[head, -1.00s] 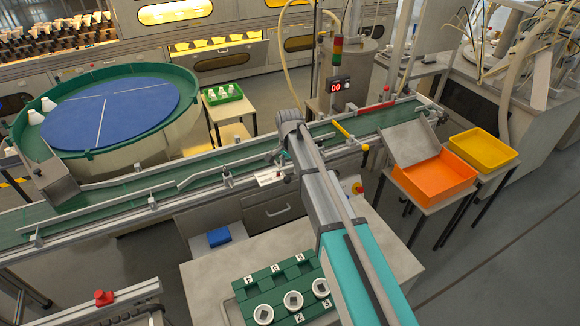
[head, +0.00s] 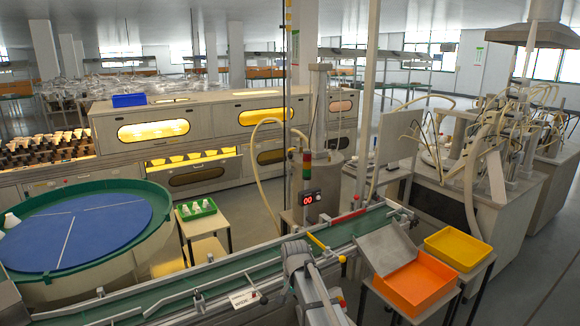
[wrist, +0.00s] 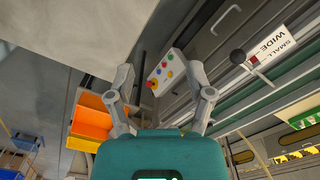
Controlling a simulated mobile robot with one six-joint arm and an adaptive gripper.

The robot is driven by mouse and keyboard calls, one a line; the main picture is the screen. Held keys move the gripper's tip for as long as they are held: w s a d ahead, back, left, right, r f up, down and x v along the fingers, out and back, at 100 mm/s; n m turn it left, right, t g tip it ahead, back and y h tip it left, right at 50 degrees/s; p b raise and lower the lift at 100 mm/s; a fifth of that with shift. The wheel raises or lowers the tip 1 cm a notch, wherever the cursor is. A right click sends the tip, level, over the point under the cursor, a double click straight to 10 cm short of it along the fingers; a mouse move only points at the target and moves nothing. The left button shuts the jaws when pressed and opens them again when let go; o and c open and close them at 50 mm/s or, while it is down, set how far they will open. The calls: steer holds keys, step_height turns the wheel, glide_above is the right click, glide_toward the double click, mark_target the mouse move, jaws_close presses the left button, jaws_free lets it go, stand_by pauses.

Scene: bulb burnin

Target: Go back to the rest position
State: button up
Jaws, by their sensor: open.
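My gripper (wrist: 162,100) shows in the wrist view with its two fingers spread apart and nothing between them. Beyond the fingers, a control box (wrist: 166,73) with coloured buttons and a red stop button is visible, apart from the gripper. In the head view my arm rises from the bottom edge in front of the green conveyor (head: 240,278); the gripper itself cannot be made out there. A wide/small sign (wrist: 272,44) lies along the conveyor's side in the wrist view.
An orange bin (head: 418,285) and a yellow bin (head: 460,246) stand right of the conveyor. A blue-topped round table (head: 75,232) is at left. A green crate (head: 196,209) holds white bulbs. A signal post (head: 307,165) stands behind the conveyor. Grey floor is open at right.

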steer(key=s+d+n, duration=0.4)
steer(key=s+d, duration=1.1)
steer(key=s, duration=0.2)
steer(key=shift+d+n, duration=0.3)
steer(key=shift+d, duration=0.1)
steer(key=shift+c, duration=0.8)
